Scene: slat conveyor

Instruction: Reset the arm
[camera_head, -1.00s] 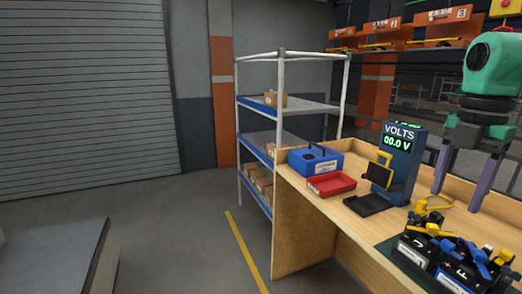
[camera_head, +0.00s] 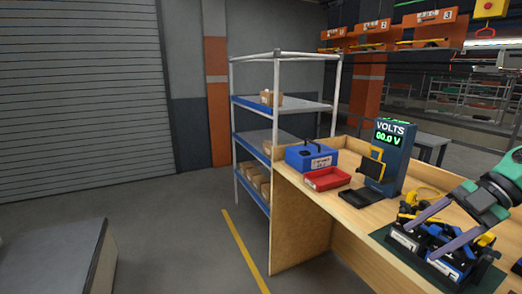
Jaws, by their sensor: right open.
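My right gripper (camera_head: 418,241) comes in from the right edge on a green wrist. Its two grey-purple fingers are spread apart and point left and down. They are over or in front of several dark batteries (camera_head: 457,271) with blue and yellow parts, on a dark green mat (camera_head: 379,262) at the bench's right front. The fingers cover part of the batteries, and I cannot tell whether they touch them. Nothing is seen clamped between the fingers. My left gripper is not in view.
The wooden bench (camera_head: 345,208) holds a volt meter (camera_head: 391,145), a red tray (camera_head: 327,178), a blue case (camera_head: 312,157) and a dark flat tray (camera_head: 361,197). A shelf rack (camera_head: 284,105) stands behind.

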